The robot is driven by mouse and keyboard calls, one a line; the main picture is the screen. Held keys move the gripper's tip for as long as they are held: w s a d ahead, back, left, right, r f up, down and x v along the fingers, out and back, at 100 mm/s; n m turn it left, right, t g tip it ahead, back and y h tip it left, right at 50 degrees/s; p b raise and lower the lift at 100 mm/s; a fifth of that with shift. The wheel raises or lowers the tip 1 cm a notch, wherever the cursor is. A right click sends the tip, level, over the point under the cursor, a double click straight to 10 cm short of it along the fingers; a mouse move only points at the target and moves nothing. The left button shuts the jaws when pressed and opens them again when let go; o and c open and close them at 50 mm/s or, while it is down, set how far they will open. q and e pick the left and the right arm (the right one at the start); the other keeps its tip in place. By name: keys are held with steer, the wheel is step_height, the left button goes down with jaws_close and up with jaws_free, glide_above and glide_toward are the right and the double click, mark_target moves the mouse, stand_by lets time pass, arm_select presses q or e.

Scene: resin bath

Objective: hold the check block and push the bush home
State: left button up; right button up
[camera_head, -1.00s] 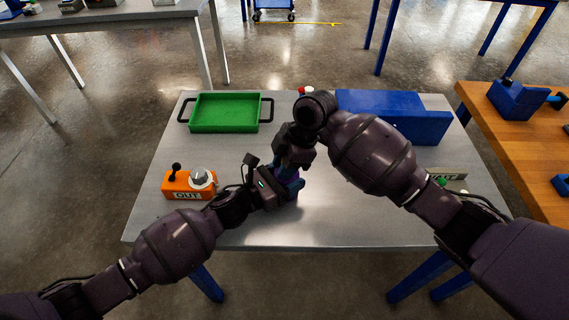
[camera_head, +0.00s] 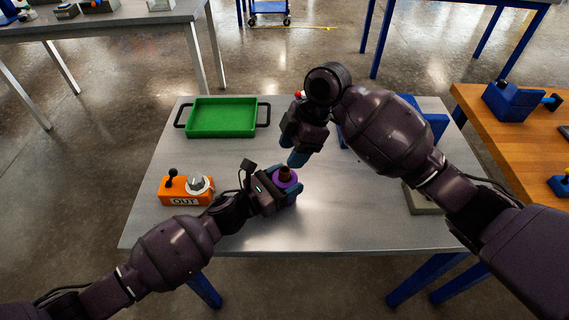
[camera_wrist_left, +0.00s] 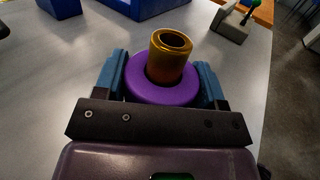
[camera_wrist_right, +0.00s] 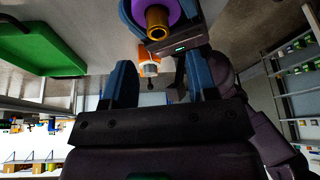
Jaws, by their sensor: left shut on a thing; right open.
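The check block, a round purple block (camera_head: 287,180), is held between the fingers of my left gripper (camera_head: 284,186), just above or on the table. It also shows in the left wrist view (camera_wrist_left: 163,92), with a blue finger on each side. The brass bush (camera_wrist_left: 169,56) stands upright in the block's hole, with much of its length above the top face; its lower end is hidden. It shows small in the head view (camera_head: 285,172). My right gripper (camera_head: 299,158) is open and empty, above and behind the block. The right wrist view shows block and bush (camera_wrist_right: 157,20) beyond its fingers.
An orange box (camera_head: 185,190) marked OUT, with a black lever and grey knob, is left of my left gripper. A green tray (camera_head: 222,118) lies behind it. A blue box (camera_head: 432,122) and a grey block (camera_head: 421,200) are partly hidden by my right arm. The table's front middle is clear.

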arm_select(q)
steer(key=shift+f, duration=0.1)
arm_select(e)
steer(key=shift+v, duration=2.8)
arm_select(q)
steer(key=o, duration=0.8)
steer(key=shift+o, duration=0.2)
steer(key=shift+a, duration=0.1)
